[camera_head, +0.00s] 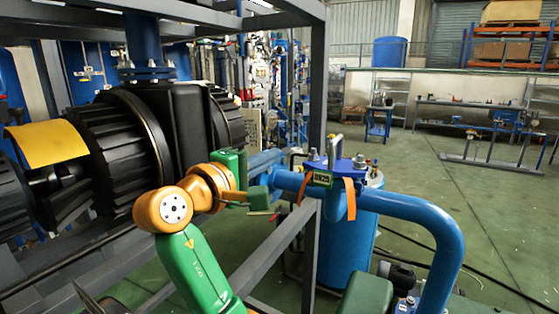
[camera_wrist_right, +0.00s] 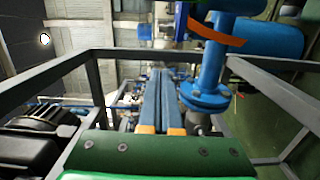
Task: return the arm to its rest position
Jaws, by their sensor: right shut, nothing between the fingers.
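My right arm, with green links and orange joints, rises from the bottom of the head view. Whether the fingers touch the frame or pipes cannot be told. My left gripper is not in view.
A dark steel frame (camera_head: 318,85) encloses a large black ribbed machine (camera_head: 125,145) at the left. A blue pipe (camera_head: 420,215) bends down at the right, beside a blue vessel (camera_head: 345,245). The green floor (camera_head: 500,220) at the right is mostly open.

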